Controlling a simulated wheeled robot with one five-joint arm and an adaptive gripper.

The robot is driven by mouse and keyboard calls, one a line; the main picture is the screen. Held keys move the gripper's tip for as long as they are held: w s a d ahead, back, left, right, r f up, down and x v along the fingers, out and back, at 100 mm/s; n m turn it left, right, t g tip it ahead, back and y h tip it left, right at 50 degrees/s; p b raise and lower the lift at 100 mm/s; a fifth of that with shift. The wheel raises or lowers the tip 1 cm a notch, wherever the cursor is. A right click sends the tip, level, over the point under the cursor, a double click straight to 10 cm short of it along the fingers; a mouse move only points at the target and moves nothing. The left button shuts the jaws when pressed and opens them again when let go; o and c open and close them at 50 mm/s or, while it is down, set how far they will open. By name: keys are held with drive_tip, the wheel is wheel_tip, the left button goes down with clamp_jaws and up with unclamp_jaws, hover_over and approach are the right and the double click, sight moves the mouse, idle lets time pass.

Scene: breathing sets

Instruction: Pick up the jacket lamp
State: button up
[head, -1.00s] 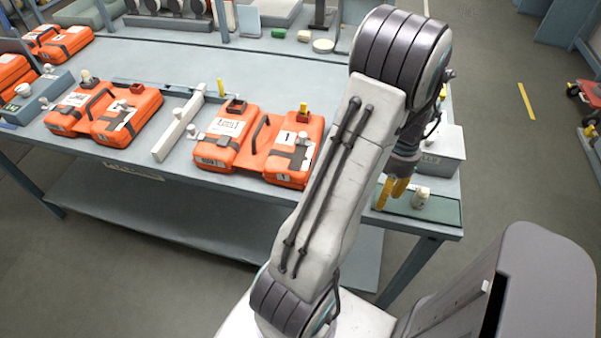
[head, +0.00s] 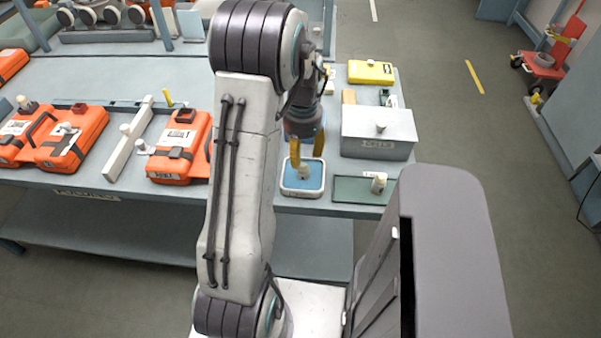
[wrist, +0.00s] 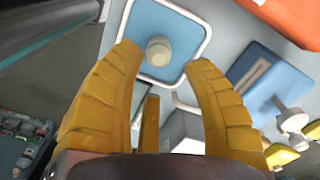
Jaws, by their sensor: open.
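A small cream, round-topped piece, which may be the jacket lamp (wrist: 158,50), stands on a white-rimmed tray with a blue floor (head: 302,193). In the wrist view its round top shows against the blue floor, between and slightly beyond my fingertips. My gripper (head: 306,166) is open above the tray, with its yellow fingers pointing down at either side of the piece. I see no finger closed on it, and I cannot tell the exact height gap. A similar cream piece (head: 379,183) stands on the green mat (head: 350,190) to the right.
A grey lidded box (head: 378,140) stands behind the mat, with a yellow case (head: 371,72) farther back. The bench's front edge is close to the tray.

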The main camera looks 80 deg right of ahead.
sight(303, 165)
drive_tip(key=shift+m, duration=0.4)
drive_tip(key=shift+f, duration=0.45)
drive_tip(key=shift+s+f+p, duration=0.15)
drive_tip(key=shift+f+p, duration=0.5)
drive_tip(key=shift+f, duration=2.6)
drive_tip(key=shift+o, duration=0.2)
clamp_jaws()
drive_tip(key=shift+r, duration=0.15)
